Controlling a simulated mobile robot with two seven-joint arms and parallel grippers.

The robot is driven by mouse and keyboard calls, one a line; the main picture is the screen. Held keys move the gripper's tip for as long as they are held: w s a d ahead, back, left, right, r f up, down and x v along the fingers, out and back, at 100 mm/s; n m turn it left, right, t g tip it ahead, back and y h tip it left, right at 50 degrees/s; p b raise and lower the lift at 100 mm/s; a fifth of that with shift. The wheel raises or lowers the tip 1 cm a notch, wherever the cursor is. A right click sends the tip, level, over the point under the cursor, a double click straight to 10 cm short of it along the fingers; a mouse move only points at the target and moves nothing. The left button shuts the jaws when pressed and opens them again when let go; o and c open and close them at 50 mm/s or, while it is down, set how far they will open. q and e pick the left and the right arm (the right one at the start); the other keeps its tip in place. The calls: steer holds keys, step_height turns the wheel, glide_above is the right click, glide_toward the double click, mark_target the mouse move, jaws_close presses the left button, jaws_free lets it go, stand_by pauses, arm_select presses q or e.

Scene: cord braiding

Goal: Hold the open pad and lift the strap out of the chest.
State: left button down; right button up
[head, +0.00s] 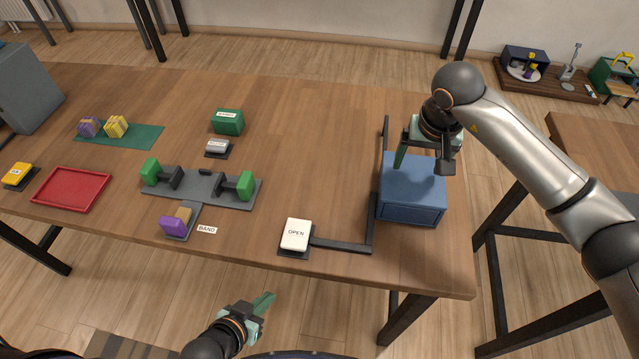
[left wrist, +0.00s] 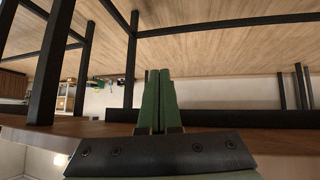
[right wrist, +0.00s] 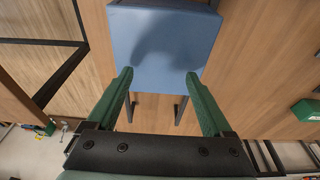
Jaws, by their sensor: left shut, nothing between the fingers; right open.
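The open pad (head: 296,234) is a white block marked OPEN on a dark base near the table's front edge. The blue chest (head: 412,213) stands at the table's right end with a plain blue top, which looks shut; it also fills the top of the right wrist view (right wrist: 165,45). I see no strap; the inside of the chest is hidden. My left gripper (head: 265,302) is shut and empty, in front of the table edge, apart from the pad; its fingers touch in the left wrist view (left wrist: 159,75). My right gripper (right wrist: 158,75) is open and empty above the chest.
A dark bar (head: 342,246) runs from the pad to a frame beside the chest. A grey fixture (head: 205,188) with green blocks stands mid-left, by a purple block (head: 174,224). A red tray (head: 72,189) lies further left. The table between fixture and chest is mostly clear.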

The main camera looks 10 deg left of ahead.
mark_target(296, 233)
arm_select(q)
steer(key=d+r+n+g+h, duration=0.4)
steer(key=d+g+h, duration=0.3)
steer(key=d, duration=0.5)
steer(key=w+r+g+y, duration=0.1)
steer(key=r, duration=0.2)
steer(key=w+r+m+g+y, duration=0.1)
steer(key=r+g, duration=0.1)
steer(key=r, duration=0.2)
steer(key=w+r+g+y, duration=0.1)
steer(key=r+g+y, duration=0.1)
steer(key=r, duration=0.2)
steer(key=shift+w+a+m, duration=0.2)
steer(key=shift+a+m, duration=0.1)
steer(key=shift+m, duration=0.1)
steer(key=w+a+r+t+y, duration=0.3)
steer(key=w+a+r+y, duration=0.35)
steer(key=r, duration=0.35)
steer(key=shift+h, duration=0.45)
steer(key=shift+w+d+f, duration=0.1)
steer(key=shift+d+f, duration=0.1)
steer(key=shift+f, duration=1.55)
steer(key=shift+d+f, duration=0.15)
steer(key=shift+f, duration=1.6)
steer(key=shift+f, duration=0.3)
